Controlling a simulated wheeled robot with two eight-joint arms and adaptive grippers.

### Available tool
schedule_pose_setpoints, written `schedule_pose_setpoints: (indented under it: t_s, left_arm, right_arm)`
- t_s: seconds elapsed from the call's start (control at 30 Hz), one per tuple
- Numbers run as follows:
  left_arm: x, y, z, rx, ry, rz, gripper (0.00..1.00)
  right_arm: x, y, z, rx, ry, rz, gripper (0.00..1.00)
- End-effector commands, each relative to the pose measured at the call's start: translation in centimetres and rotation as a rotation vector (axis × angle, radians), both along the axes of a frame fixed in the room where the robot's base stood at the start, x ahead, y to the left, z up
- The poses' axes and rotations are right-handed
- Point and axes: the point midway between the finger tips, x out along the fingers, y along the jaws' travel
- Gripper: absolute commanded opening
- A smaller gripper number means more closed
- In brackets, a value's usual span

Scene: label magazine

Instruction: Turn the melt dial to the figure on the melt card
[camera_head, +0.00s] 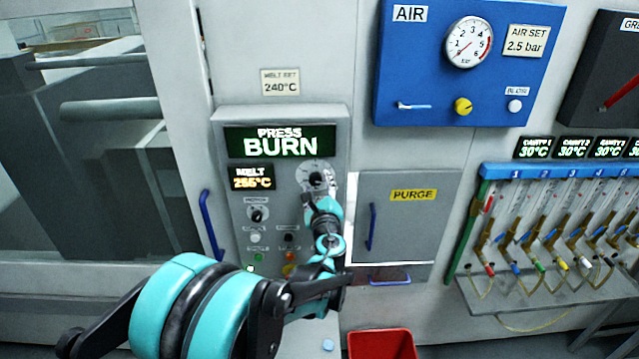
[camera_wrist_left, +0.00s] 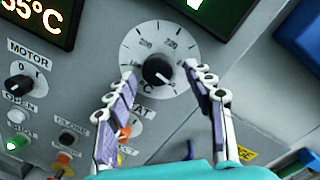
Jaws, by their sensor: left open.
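The melt card (camera_head: 281,82) above the press panel reads MELT SET 240°C. The melt dial (camera_head: 316,175) is a black knob on a round pale scale, partly hidden by my left gripper in the head view. In the left wrist view the dial (camera_wrist_left: 157,71) shows whole, with its pointer mark toward the lower right. My left gripper (camera_head: 319,196) is at the dial, and its open fingers (camera_wrist_left: 158,70) stand either side of the knob, apart from it. The amber melt display (camera_head: 252,178) reads about 255°C; its digits are blurred. My right gripper is out of view.
The press display (camera_head: 279,142) reads BURN. The motor switch (camera_head: 257,214) and several buttons sit left of and below the dial. The grey purge door (camera_head: 411,225) stands close on the right. A red bin (camera_head: 382,345) is below.

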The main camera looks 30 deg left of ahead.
Motion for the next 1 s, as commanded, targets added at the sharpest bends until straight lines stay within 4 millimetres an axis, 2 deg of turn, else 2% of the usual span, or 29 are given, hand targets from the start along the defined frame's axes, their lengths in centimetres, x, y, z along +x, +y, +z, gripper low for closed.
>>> schedule_pose_setpoints:
  t_s: [0.1,0.37,0.57,1.0]
  left_arm:
    - [0.61,0.52,0.02,-0.001,0.0,0.001,0.53]
    - [0.73,0.59,0.01,-0.001,-0.001,0.0,0.53]
    - [0.72,0.58,0.02,-0.001,-0.001,0.0,0.03]
    - [0.71,0.59,0.0,-0.057,-0.034,0.0,0.03]
  right_arm:
    - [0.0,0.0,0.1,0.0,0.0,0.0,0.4]
    - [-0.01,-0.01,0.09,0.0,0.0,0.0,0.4]
    - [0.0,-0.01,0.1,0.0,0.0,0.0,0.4]
    - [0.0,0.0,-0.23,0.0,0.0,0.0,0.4]
